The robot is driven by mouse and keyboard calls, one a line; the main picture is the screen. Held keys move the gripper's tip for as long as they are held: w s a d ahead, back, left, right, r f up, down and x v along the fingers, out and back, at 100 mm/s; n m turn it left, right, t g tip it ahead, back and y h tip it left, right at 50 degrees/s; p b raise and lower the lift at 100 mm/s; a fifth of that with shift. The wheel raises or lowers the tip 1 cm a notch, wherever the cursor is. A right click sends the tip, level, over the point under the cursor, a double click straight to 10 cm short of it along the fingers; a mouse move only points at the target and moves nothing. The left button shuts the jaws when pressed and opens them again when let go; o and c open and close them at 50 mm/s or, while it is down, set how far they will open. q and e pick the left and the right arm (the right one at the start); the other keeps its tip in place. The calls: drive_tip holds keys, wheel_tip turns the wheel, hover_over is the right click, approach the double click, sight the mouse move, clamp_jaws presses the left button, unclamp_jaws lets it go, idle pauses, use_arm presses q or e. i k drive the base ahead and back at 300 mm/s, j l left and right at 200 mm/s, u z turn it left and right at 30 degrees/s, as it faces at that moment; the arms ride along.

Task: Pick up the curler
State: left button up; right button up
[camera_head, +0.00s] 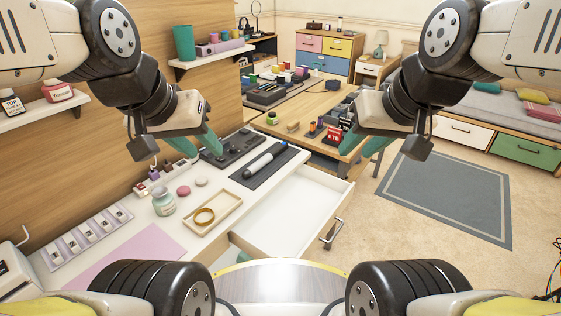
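The curler appears to be the white and black rod (264,160) lying on a dark mat (248,178) on the white dresser top (225,222). It lies diagonally, with its black end toward the upper right. My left gripper (200,146) hangs to the left of the rod, above the dark tray, with its teal fingers apart and nothing seen between them. My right gripper (364,146) hangs to the right of the rod, beyond the dresser top, with its teal fingers apart and empty. Neither gripper appears to touch the rod.
An empty white drawer (292,212) stands open below the rod, its handle (332,233) sticking out. A dark tray (232,148), jar (163,201) and wooden tray (212,217) share the dresser. A wooden desk (305,103) stands behind; floor by the rug (445,195) is clear.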

sight(257, 166)
drive_tip(key=i+j+z, duration=0.15)
drive_tip(key=z, duration=0.3)
drive_tip(key=j+z, duration=0.3)
drive_tip(key=z, duration=0.2)
drive_tip(key=i, duration=0.05)
